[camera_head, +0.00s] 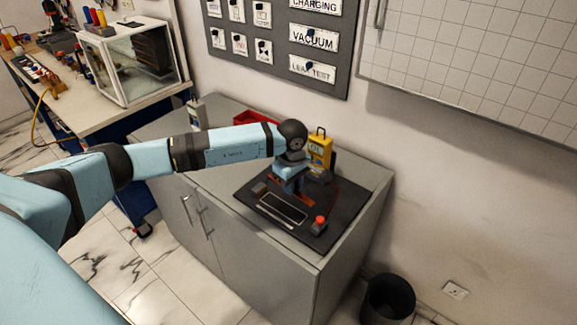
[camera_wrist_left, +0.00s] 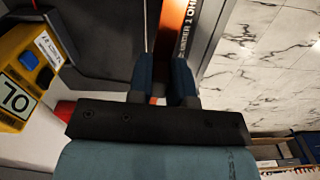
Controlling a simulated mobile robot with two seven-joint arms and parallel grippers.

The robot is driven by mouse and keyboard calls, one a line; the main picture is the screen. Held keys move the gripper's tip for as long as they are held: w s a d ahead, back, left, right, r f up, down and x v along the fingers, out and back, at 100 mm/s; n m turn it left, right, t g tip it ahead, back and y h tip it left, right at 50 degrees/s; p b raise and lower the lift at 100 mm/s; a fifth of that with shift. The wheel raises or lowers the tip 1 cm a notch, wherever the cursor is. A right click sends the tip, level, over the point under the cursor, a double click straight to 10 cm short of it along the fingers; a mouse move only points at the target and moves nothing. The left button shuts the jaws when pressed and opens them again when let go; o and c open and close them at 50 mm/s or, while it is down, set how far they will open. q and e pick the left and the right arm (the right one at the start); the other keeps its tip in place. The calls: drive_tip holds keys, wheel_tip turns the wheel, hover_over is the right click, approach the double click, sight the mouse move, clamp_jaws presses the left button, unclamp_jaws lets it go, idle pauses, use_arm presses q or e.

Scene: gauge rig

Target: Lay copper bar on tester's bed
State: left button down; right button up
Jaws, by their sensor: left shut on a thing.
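My left gripper (camera_head: 290,190) points down over a dark mat (camera_head: 340,197) on the grey cabinet. It is shut on the copper bar (camera_head: 304,202), whose reddish-brown ends show low on either side of the fingers. In the left wrist view the fingers (camera_wrist_left: 162,95) are together, with a bit of orange between them. My right gripper is out of view.
A yellow meter (camera_head: 320,148) stands behind the gripper and shows in the left wrist view (camera_wrist_left: 18,90). A red-topped block (camera_head: 319,226) sits at the mat's front right. A red tray (camera_head: 254,118) lies behind my arm. A black bin (camera_head: 388,298) stands on the floor.

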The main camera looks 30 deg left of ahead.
sight(288, 210)
use_arm(q)
drive_tip(key=shift+a+f+n, duration=0.45)
drive_tip(key=shift+a+n, duration=0.25)
drive_tip(key=shift+a, duration=0.05)
drive_tip(key=shift+f, duration=0.45)
drive_tip(key=shift+f+b, duration=0.4)
drive_tip(key=shift+f, duration=0.2)
drive_tip(key=shift+w+f+b, duration=0.1)
drive_tip(key=shift+f+b, duration=0.25)
drive_tip(key=shift+f, duration=0.9)
drive_tip(key=shift+b, duration=0.4)
drive_tip(key=shift+f, duration=0.1)
drive_tip(key=shift+f+b, duration=1.65)
drive_tip(key=shift+f, duration=0.25)
